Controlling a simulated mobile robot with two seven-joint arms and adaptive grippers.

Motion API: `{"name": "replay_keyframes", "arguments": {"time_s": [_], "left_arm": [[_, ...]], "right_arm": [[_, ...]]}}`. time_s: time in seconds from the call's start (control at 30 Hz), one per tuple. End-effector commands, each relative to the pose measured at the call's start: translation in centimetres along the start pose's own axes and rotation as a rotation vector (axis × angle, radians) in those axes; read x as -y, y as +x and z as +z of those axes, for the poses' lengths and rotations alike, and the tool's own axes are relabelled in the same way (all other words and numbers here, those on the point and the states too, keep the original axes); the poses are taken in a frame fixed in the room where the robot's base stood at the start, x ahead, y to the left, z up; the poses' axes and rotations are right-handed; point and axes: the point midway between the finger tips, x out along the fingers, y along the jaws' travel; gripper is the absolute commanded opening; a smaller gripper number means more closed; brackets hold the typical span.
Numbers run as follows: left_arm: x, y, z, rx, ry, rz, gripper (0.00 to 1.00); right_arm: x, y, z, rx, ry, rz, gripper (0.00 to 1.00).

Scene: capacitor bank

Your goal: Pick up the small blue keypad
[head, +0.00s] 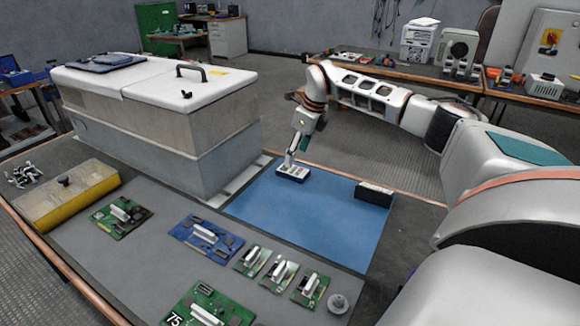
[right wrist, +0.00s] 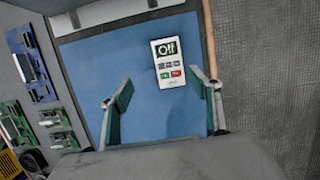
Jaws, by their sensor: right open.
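My left gripper is in neither view.
The large capacitor cabinet (head: 160,120) stands close on the left. Circuit boards (head: 206,236) lie in front. The mat's middle is clear.

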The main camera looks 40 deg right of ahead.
Motion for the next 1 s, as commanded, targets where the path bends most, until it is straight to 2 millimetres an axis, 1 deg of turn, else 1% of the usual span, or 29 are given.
{"name": "replay_keyframes", "arguments": {"time_s": [0.17, 0.3, 0.53, 0.63, 0.7, 0.8, 0.87, 1.0], "left_arm": [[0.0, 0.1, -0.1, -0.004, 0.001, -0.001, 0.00], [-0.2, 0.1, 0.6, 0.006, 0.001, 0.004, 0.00], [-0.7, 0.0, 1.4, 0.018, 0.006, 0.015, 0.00], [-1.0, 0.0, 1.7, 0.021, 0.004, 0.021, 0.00], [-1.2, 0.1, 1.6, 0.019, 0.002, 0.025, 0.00], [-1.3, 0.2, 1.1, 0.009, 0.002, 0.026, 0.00], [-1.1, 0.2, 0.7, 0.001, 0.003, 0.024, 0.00], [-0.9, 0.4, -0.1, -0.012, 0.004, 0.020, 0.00]], "right_arm": [[0.5, 0.7, -0.4, -0.010, 0.005, -0.008, 0.62], [0.5, 2.2, -0.5, -0.012, 0.005, -0.007, 0.62], [0.8, 4.0, -0.5, -0.012, 0.006, -0.008, 0.62], [1.1, 5.6, -0.7, -0.016, 0.006, -0.006, 0.62], [1.3, 6.8, -0.8, -0.017, 0.006, -0.005, 0.62], [1.2, 7.8, -0.7, -0.014, 0.005, -0.006, 0.62], [1.3, 8.1, -0.7, -0.012, 0.005, -0.007, 0.62], [1.3, 7.8, -0.5, -0.007, 0.005, -0.009, 0.62]]}}
